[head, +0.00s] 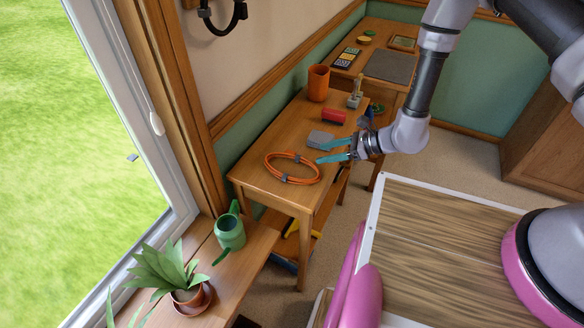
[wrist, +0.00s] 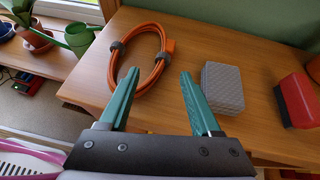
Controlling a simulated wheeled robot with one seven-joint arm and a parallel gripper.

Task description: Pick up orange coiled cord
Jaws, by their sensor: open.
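The orange coiled cord (head: 291,178) lies flat on the small wooden table, near its front left end. Grey ties hold the coil. In the wrist view the cord (wrist: 161,72) lies just beyond and to the left of my fingers, with an orange plug end at its right side. My gripper (head: 335,151) has teal fingers and is open and empty, above the table's right edge, right of the cord. In the wrist view the open fingers of my gripper (wrist: 154,88) point toward the tabletop, the left one overlapping the view of the coil's lower right part.
A grey block (head: 320,139) lies close behind the cord, near my fingers. A red object (head: 333,116) and an orange cup (head: 318,83) stand farther back on the wooden table (head: 258,166). A green watering can (head: 230,232) and a potted plant (head: 189,292) stand on the sill.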

